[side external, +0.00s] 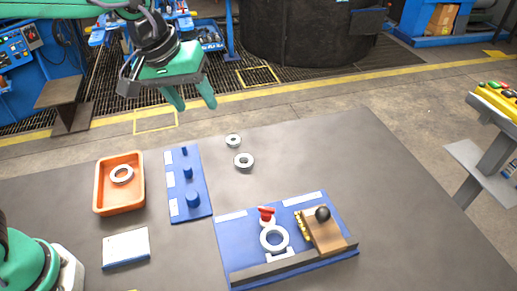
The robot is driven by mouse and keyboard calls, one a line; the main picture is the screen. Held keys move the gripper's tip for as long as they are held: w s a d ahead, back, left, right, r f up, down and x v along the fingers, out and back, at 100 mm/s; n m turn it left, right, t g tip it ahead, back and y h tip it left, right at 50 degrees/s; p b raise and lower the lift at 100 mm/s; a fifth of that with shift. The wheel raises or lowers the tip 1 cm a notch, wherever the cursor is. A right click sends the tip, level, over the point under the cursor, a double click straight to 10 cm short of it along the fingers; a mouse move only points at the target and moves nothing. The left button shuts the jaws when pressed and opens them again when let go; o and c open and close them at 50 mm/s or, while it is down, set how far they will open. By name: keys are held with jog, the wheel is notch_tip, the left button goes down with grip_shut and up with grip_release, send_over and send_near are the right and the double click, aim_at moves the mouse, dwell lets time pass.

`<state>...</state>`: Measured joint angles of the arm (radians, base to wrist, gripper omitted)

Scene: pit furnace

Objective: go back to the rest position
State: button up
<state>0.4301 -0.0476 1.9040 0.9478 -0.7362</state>
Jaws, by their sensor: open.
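My gripper (192,103) hangs high above the far side of the grey table (350,155), at the upper left of the picture. Its two green fingers point down and stand apart, with nothing between them. It is clear of every object on the table. My arm comes in from the top left.
An orange tray (100,199) holds a ring (121,174). Beside it stands a blue board (180,155) with pegs of different sizes. Two loose rings (233,140) (244,160) lie nearby. A blue fixture (244,235) has a white ring, red knob and black-knobbed block. A white-topped block (126,246) lies front left.

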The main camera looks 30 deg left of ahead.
jog(key=s+a+f+m+t+y, duration=0.1)
jog(key=s+a+f+m+t, duration=0.1)
jog(key=s+a, duration=1.3)
jog(key=shift+a+f+m+y, duration=0.2)
jog(key=shift+a+m+y, duration=0.1)
jog(key=shift+a+m, duration=0.7)
jog(key=shift+s+a, duration=0.1)
jog(key=shift+a, duration=0.05)
jog(key=shift+c, duration=0.7)
